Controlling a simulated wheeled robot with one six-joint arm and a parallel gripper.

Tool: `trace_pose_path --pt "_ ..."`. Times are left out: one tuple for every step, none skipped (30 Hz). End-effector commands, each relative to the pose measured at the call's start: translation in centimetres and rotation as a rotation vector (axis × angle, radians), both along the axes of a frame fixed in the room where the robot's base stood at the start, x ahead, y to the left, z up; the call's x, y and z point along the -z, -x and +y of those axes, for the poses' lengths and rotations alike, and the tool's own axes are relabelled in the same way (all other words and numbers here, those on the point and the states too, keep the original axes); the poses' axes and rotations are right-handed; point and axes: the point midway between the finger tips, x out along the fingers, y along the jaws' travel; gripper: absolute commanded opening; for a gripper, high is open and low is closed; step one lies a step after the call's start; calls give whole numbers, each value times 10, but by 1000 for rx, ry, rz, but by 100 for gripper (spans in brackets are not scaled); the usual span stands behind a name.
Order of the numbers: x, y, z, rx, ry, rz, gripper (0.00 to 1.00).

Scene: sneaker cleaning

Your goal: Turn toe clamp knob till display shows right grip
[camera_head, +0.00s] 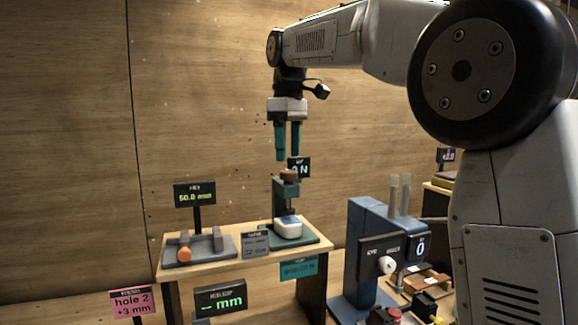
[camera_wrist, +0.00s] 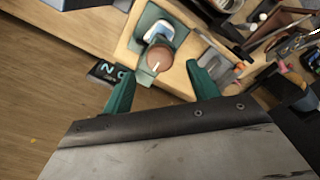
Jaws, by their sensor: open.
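The toe clamp (camera_head: 284,190) is a green upright frame on a green base, on a small wooden bench. Its round brown knob (camera_head: 289,174) sits on top; the wrist view shows the knob (camera_wrist: 160,58) with a white line mark. A white toe piece (camera_head: 288,228) lies under the screw. The black force display (camera_head: 304,167) behind the knob shows an N, its digits partly hidden; in the wrist view the display (camera_wrist: 107,73) appears to read 0 N. My gripper (camera_head: 288,158) points down just above the knob, with green fingers apart and empty.
Left on the bench is a grey fixture with an orange knob (camera_head: 184,254) and a display (camera_head: 195,193) reading 60.0 mm. A display (camera_head: 220,300) showing "– mm" and a pink sign (camera_head: 131,303) stand in front. A blue machine (camera_head: 365,250) stands right. A wooden wall is behind.

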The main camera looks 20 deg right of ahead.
Motion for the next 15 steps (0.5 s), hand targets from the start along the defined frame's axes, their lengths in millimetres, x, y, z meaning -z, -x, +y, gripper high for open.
trace_pose_path --pt "9 1 0 1 0 3 59" --pt "14 1 0 1 0 3 59" --pt "20 1 0 1 0 3 59" --pt "24 0 0 1 0 1 59" --pt "28 1 0 1 0 3 59" --pt "32 0 0 1 0 1 59" --pt "35 0 0 2 0 1 59" --pt "38 0 0 2 0 1 59" --pt "40 1 0 2 0 1 59" --pt "41 0 0 2 0 0 59" --pt "42 0 0 2 0 0 59" --pt "43 0 0 2 0 -1 59" --pt "44 0 0 2 0 -1 59" --pt "44 0 0 2 0 -1 59" --pt "44 0 0 2 0 -1 59"
